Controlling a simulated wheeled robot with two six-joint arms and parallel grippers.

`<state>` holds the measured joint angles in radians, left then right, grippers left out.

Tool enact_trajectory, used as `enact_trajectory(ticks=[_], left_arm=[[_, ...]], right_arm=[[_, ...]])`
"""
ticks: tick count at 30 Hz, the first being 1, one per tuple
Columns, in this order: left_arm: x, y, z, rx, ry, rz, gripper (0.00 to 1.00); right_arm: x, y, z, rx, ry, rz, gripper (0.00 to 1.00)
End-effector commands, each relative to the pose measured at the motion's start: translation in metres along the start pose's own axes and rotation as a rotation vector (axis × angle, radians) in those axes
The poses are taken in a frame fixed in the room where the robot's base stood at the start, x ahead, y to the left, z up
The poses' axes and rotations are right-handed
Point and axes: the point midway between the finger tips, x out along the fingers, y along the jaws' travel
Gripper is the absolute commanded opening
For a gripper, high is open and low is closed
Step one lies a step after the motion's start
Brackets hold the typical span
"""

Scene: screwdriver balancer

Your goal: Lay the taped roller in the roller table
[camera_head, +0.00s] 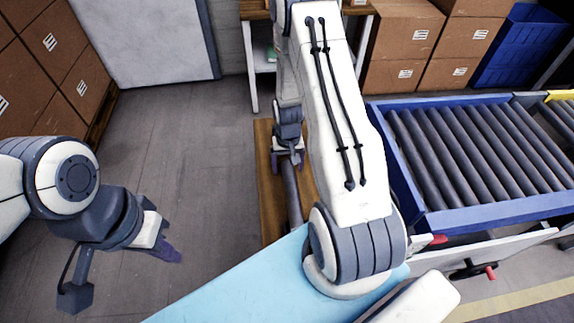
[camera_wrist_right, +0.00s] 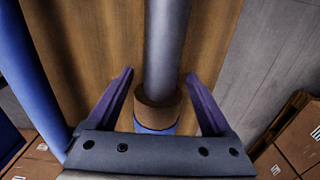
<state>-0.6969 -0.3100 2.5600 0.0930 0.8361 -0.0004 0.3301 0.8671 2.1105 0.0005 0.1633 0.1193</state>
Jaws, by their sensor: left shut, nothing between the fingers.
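The taped roller is a grey cylinder with a brown band and blue beneath it. It lies on a wooden surface in the right wrist view (camera_wrist_right: 168,45), and part of it shows in the head view (camera_head: 292,195). My right gripper (camera_wrist_right: 159,73) is open, its purple fingers on either side of the roller near the brown band, with visible gaps. In the head view my right gripper (camera_head: 288,158) is small and partly hidden by its arm. My left gripper (camera_head: 170,254) is shut and empty over the floor. The roller table (camera_head: 480,217) has a blue frame with dark grey rollers.
The wooden bench (camera_head: 268,190) under the roller stands left of the roller table. Cardboard boxes (camera_head: 404,30) and a blue crate (camera_head: 515,45) stand at the back right. More boxes (camera_head: 45,75) are stacked at the left. Open floor (camera_head: 185,150) lies between.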

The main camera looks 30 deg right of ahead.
Motion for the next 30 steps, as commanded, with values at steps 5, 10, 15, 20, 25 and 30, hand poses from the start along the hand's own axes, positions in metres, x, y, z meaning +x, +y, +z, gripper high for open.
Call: enact_trajectory(ticks=[5,10,15,20,25,30], left_arm=[[0.000,0.000,0.000,0.000,0.000,0.000,0.00],[0.002,0.000,0.000,0.000,0.000,0.000,0.00],[0.004,0.000,0.000,0.000,0.000,0.000,0.00],[0.006,0.000,0.000,0.000,0.000,0.000,0.00],[0.006,-0.001,0.000,0.000,0.000,0.000,0.00],[0.006,-0.001,0.000,0.000,0.000,0.000,0.00]], right_arm=[[0.000,0.000,0.001,0.000,-0.002,0.000,0.85],[-0.012,0.000,-0.001,0.000,0.002,0.000,0.85],[-0.044,0.000,-0.002,0.000,0.006,-0.001,0.85],[-0.075,0.000,-0.002,0.000,0.006,-0.001,0.85],[-0.097,0.000,-0.001,0.000,0.002,0.000,0.85],[-0.105,0.000,-0.001,0.000,0.000,0.000,0.85]])
